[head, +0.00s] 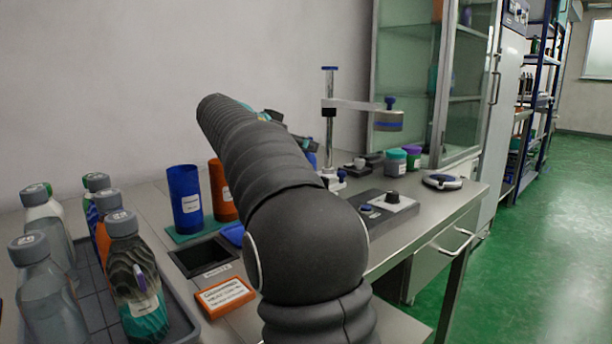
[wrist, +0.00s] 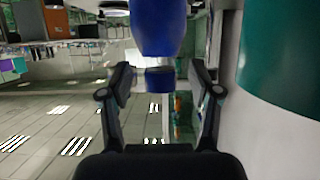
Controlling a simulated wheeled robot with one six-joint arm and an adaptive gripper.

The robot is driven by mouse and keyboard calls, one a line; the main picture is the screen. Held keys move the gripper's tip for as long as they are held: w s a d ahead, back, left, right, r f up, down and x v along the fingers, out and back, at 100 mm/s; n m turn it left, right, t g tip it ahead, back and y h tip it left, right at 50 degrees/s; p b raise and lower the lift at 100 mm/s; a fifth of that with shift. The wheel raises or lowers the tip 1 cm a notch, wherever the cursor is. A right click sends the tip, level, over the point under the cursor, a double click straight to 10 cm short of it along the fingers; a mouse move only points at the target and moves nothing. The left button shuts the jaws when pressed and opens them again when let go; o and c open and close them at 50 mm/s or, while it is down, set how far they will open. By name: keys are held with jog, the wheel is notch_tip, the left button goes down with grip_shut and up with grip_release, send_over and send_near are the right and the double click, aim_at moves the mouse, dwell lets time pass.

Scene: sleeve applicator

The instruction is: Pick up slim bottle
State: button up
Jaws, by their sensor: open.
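My gripper (wrist: 161,80) shows in the wrist view with its two dark fingers apart, one on each side. A blue rounded object (wrist: 160,28) comes down from the top edge between them, with a smaller blue band below it. I cannot tell whether this is the slim bottle or a part of the sleeve applicator, and no grip on it shows. In the head view my arm hides most of the gripper. Several capped bottles stand in the tray at the left, among them a patterned dark and teal one (head: 136,283); none is clearly marked as the slim bottle.
The applicator stand (head: 329,125) rises behind my arm. A blue cup (head: 184,200) and an orange cup (head: 221,192) stand left of my arm, behind a dark square holder (head: 203,257) and an orange labelled block (head: 225,297). A large teal cylinder (wrist: 281,50) is close at right in the wrist view.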

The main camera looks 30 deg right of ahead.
jog(key=shift+x, duration=1.05)
grip_shut()
jog(key=shift+r, duration=0.1)
